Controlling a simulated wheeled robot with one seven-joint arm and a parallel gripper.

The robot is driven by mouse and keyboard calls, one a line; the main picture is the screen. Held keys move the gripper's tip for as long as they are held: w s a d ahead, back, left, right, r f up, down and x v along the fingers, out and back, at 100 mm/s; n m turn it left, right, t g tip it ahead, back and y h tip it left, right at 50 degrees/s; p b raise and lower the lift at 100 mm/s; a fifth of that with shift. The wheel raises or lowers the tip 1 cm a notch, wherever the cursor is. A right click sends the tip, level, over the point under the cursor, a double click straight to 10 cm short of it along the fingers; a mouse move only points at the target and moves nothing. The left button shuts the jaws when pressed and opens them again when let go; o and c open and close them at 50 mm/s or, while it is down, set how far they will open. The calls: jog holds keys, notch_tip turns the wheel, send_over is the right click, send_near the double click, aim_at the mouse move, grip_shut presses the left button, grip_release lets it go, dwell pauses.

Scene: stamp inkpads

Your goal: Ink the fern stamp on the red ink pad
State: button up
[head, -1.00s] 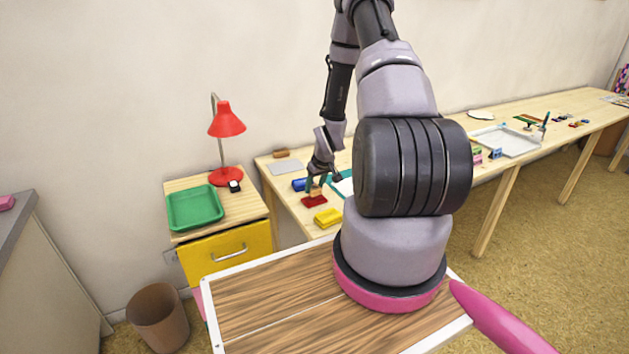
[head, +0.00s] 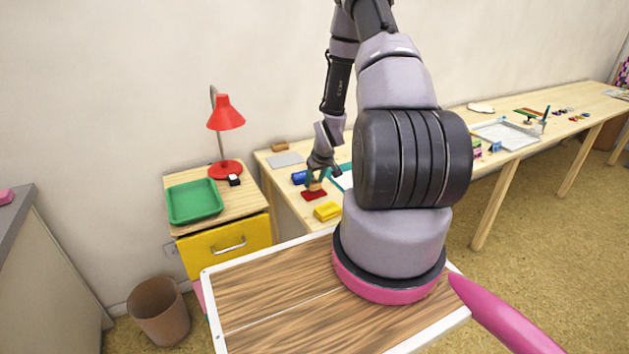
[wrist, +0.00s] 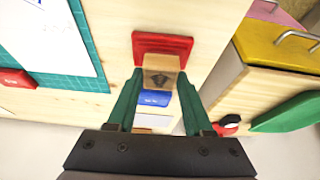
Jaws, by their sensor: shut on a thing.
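The fern stamp (wrist: 160,77) is a small wooden block with a dark fern mark on its upward face. My gripper (wrist: 160,73) is shut on it, with a green finger on either side. The red ink pad (wrist: 163,44) lies just beyond the stamp in the wrist view, and the stamp covers part of its near edge. In the head view the red ink pad (head: 314,195) lies on the table directly below my gripper (head: 316,181). I cannot tell whether the stamp touches the pad.
A blue pad (wrist: 155,98) lies close to the red one. A yellow pad (head: 327,211) is on the table's near side. A second red item (wrist: 17,78) sits by the teal mat (wrist: 93,62). The cabinet with a green tray (head: 194,202) and red lamp (head: 225,115) stands to the left.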

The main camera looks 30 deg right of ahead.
jog(key=shift+f, duration=0.5)
dwell(1.2)
jog(key=shift+r, duration=0.1)
jog(key=shift+r, duration=0.55)
jog(key=shift+r, duration=2.75)
